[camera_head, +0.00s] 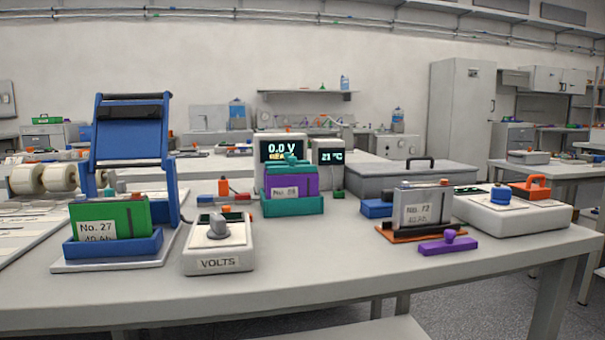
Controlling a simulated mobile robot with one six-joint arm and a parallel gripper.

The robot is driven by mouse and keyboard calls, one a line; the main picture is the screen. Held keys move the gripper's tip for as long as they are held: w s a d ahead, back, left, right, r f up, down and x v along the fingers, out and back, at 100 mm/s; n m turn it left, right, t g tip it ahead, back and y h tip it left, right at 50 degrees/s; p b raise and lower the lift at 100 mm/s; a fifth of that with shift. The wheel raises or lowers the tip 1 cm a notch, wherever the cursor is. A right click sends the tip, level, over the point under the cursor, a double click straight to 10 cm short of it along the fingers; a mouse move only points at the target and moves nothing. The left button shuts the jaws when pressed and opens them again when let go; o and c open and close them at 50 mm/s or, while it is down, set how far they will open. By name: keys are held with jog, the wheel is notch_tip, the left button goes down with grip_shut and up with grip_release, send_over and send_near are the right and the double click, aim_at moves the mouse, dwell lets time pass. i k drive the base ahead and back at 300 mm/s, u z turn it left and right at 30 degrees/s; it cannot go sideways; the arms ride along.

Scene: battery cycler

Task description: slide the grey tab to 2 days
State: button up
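I cannot make out a grey tab or a "2 days" mark in the head view. The nearest grey control is the grey knob (217,227) on the white box marked VOLTS (220,262), at the front left of the bench. My gripper is not in view.
On the bench (330,270), a green No. 27 cell (130,215) sits in a blue holder (130,245) below a raised blue frame (128,150). A purple cell (305,180) stands in a teal holder (295,204). A grey cell (422,209), a purple handled piece (449,244) and a white unit with a blue knob (515,213) stand right. The front middle is clear.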

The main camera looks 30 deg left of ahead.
aim_at(121, 185)
jog(key=k, duration=2.3)
jog(key=u, duration=1.45)
jog(key=i, duration=0.95)
jog(key=u, duration=0.05)
